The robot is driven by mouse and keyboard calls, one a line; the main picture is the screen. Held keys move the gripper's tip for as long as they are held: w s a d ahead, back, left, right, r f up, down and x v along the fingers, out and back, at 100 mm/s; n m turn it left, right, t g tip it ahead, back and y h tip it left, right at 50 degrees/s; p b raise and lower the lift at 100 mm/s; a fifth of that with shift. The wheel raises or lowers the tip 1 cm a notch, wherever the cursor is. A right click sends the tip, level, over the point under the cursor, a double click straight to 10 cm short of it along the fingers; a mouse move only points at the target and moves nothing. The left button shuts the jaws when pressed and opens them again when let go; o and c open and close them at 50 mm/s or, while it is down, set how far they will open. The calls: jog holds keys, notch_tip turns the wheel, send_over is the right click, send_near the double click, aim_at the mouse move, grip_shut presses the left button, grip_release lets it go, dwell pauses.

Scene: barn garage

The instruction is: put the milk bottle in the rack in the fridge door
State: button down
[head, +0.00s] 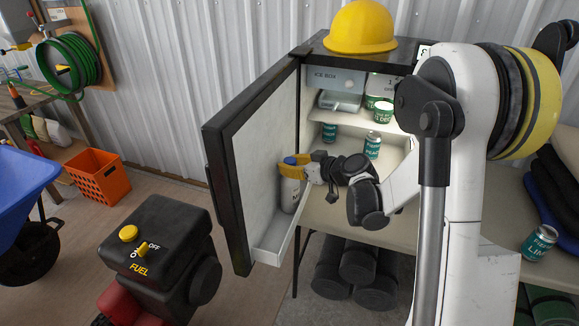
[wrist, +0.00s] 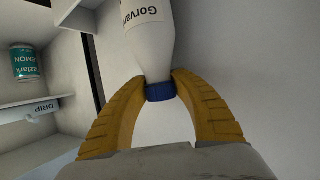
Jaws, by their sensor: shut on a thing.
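The milk bottle (head: 289,194) is white with a blue cap and hangs or stands upright by the inner face of the open fridge door (head: 251,143). My gripper (head: 291,166) has its yellow fingers shut on the bottle's top, just at the blue cap. The wrist view shows both fingertips (wrist: 160,86) against the cap, with the white bottle (wrist: 149,38) and its dark lettering beyond. The white door rack (head: 271,244) runs along the bottom of the door. The bottle's lower end is at the rack's far part; I cannot tell whether it touches the rack floor.
The fridge shelves hold several green cans (head: 372,145) and a drip tray (wrist: 29,112). A yellow hard hat (head: 360,27) sits on top. A black fuel-marked machine (head: 160,250) stands left of the door. An orange crate (head: 97,175) is on the floor beyond.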

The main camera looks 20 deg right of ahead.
jog(key=c, duration=1.5)
grip_release()
jog(key=shift+f, duration=0.2)
jog(key=shift+c, duration=0.2)
jog(key=o, duration=0.5)
jog(key=shift+c, duration=0.2)
jog(key=shift+r, duration=0.1)
jog(key=shift+s+d+r, duration=0.2)
jog(key=shift+r, duration=0.1)
jog(key=p+v, duration=0.4)
jog(key=v, duration=0.7)
jog(key=s+a+r+m+g+h, duration=0.35)
jog(key=s+a, duration=0.45)
jog(key=s, duration=0.3)
jog(key=s+d+r+m+g+h, duration=0.1)
jog(key=s+r+m+h, duration=0.1)
jog(key=s, duration=1)
jog(key=shift+h, duration=0.45)
